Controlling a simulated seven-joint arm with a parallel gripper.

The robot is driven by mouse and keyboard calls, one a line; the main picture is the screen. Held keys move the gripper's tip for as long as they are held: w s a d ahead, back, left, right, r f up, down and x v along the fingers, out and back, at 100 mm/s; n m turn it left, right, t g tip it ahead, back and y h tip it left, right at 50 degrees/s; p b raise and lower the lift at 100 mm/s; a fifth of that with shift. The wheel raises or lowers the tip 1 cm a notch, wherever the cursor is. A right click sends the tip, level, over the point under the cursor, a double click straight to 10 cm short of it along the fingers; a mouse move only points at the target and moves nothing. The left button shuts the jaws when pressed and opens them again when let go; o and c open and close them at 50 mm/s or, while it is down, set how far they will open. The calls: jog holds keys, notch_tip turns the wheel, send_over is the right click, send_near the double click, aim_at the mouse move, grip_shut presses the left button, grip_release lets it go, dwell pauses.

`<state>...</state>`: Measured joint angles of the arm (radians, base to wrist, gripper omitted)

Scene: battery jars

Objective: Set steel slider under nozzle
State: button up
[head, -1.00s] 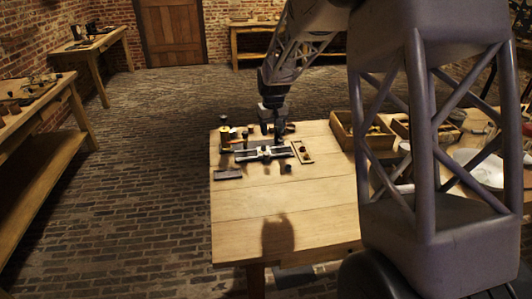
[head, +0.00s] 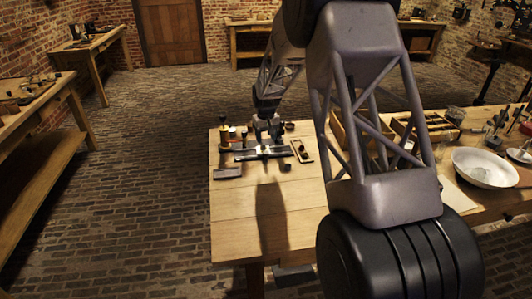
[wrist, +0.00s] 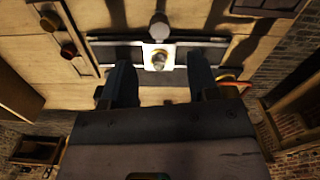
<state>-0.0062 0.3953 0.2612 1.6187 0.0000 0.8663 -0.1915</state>
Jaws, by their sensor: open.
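My gripper (head: 267,136) is over the steel rail fixture (head: 247,156) on the wooden bench. In the wrist view my gripper (wrist: 161,84) is open, its two dark fingers apart. The steel slider (wrist: 158,60), a pale block with a round brass-coloured knob, sits on the rail, centred between the fingers in the picture. I cannot tell how far above it the fingertips are. A pale round knob (wrist: 159,26) shows just beyond the rail. In the head view my gripper and its shadow mostly hide the slider. I cannot make out the nozzle clearly.
A small wooden strip with dark knobs (head: 302,151) lies right of the rail. A brass-and-black post (head: 224,135) stands left. A dark flat plate (head: 227,173) and a small dark cup (head: 286,167) lie in front. Wooden trays and a white bowl (head: 485,167) are farther right.

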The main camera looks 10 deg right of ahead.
aim_at(266, 152)
jog(key=shift+f, duration=0.15)
jog(key=shift+f, duration=3.75)
jog(key=shift+c, duration=0.2)
grip_shut()
